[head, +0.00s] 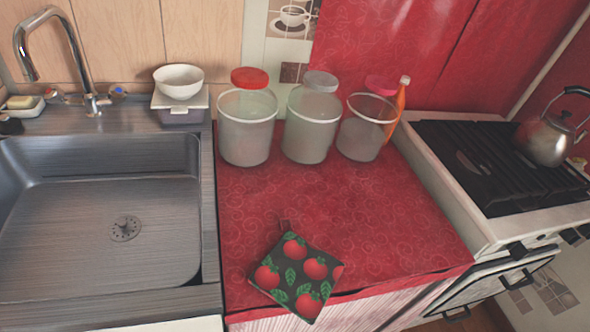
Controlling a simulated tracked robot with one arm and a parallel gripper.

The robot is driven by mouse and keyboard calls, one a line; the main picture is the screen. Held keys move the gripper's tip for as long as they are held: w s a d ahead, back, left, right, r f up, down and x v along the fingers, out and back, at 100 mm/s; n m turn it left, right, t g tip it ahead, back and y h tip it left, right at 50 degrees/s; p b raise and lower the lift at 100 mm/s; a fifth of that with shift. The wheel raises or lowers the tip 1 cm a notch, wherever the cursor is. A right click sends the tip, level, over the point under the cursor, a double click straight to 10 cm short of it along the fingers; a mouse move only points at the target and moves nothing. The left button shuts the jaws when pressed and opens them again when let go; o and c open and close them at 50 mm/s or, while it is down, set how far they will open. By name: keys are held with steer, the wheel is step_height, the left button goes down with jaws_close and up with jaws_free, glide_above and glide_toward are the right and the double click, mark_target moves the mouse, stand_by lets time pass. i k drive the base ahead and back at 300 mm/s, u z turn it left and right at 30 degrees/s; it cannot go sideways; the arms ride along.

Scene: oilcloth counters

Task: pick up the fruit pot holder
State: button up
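The fruit pot holder (297,277) is a dark square with red fruits and green leaves. It lies tilted at an angle on the red oilcloth counter (350,215), at the front edge, and its lower corner reaches past that edge. A small dark loop shows at its upper corner. My gripper does not show in the head view. Nothing covers the pot holder.
The counter's middle is clear.

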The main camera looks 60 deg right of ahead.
mark_target(300, 275)
steer(key=z, duration=0.05)
steer(key=k, duration=1.75)
steer(key=z, duration=0.6)
steer(key=i, duration=1)
steer(key=u, duration=0.05)
